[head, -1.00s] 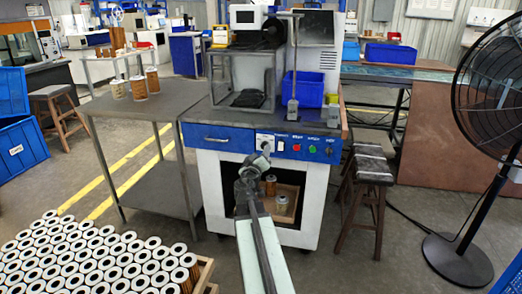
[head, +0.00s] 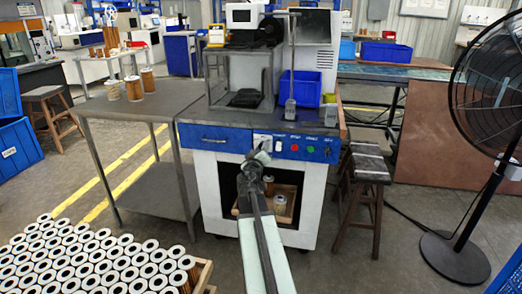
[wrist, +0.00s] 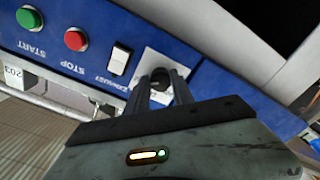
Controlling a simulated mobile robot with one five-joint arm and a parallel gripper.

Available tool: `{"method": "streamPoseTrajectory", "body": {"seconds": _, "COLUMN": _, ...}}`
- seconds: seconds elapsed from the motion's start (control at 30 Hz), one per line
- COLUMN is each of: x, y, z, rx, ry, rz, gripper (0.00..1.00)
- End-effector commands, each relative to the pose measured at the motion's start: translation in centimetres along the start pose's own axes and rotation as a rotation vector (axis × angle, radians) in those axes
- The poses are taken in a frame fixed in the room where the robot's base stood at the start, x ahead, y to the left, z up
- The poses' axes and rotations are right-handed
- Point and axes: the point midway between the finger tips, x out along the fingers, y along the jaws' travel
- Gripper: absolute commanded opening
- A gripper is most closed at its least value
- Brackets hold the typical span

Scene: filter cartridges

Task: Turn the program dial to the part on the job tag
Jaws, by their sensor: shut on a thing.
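The program dial (wrist: 161,77) is a dark knob on a white plate (wrist: 148,65) on the machine's blue front panel. My gripper (wrist: 161,86) is shut on the dial, with one finger on each side of it; the fingers cover much of the knob and its markings. In the head view my gripper (head: 262,152) reaches the panel at the dial's place and hides it. A white tag reading 203 (wrist: 14,76) shows at the left edge of the wrist view; I cannot tell whether it is the job tag.
A white rocker switch marked EXHAUST (wrist: 120,59), a red STOP button (wrist: 75,40) and a green START button (wrist: 29,17) sit beside the dial. A grey side table (head: 150,112) holds several cartridges. A stool (head: 369,168) stands right of the machine.

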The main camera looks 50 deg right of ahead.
Motion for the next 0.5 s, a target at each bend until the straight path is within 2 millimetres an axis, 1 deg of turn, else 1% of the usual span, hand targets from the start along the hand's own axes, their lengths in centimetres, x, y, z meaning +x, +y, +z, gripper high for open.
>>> {"method": "streamPoseTrajectory", "body": {"seconds": 0.27, "x": -0.05, "y": -0.08, "z": -0.13, "rx": -0.158, "ry": 0.000, "rz": -0.005, "gripper": 0.00}}
{"method": "streamPoseTrajectory", "body": {"seconds": 0.5, "x": -0.07, "y": -0.08, "z": -0.19, "rx": -0.380, "ry": -0.003, "rz": -0.008, "gripper": 0.00}}
